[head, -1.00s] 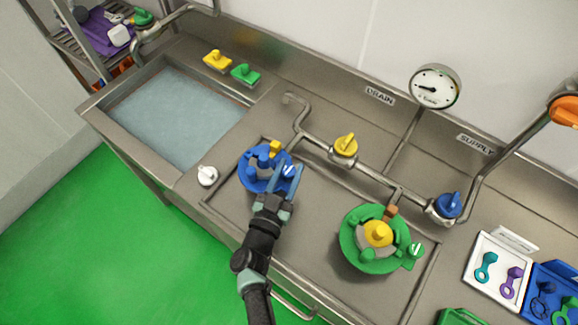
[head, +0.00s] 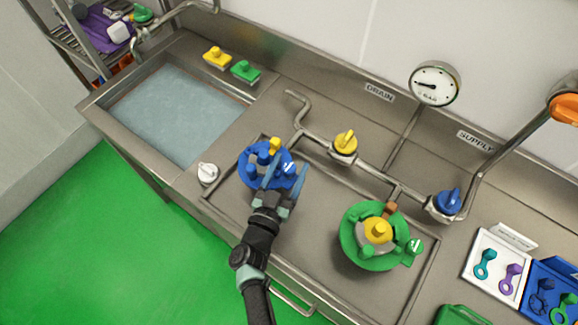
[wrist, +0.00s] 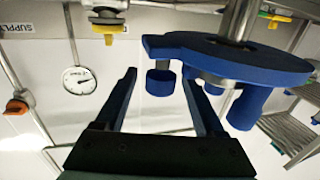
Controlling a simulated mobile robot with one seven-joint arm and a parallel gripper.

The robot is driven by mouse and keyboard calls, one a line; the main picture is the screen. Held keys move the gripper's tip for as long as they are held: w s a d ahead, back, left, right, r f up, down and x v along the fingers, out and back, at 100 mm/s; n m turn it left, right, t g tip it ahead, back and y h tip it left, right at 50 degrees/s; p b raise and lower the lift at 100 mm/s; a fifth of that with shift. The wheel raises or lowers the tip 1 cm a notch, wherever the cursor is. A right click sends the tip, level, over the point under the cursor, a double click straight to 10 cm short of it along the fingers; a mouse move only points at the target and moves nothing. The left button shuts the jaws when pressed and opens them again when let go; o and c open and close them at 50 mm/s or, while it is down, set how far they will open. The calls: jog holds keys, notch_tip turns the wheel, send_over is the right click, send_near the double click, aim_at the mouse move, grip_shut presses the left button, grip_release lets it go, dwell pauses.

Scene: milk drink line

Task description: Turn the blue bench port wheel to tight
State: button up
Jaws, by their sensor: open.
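The blue bench port (head: 250,178) is a round blue fitting on the steel bench, left of centre in the head view. It carries upright blue knobs, a yellow piece at its back and a white-marked part at its right. My gripper (head: 288,166) is open over its right side, one finger each side of the white-marked part. In the wrist view the blue disc (wrist: 270,62) with a metal stem fills the upper right. A short blue knob (wrist: 160,83) shows between my open fingertips (wrist: 160,75), with gaps on both sides. My fingers hide part of the port.
A green port (head: 352,250) with a yellow knob stands to the right. Behind runs a pipe with a yellow valve (head: 345,143) and a blue valve (head: 447,203). A white knob (head: 208,173) and the sink (head: 175,112) are left. A gauge (head: 435,84) hangs on the wall.

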jog(key=v, duration=1.3)
jog(key=shift+b, duration=0.4)
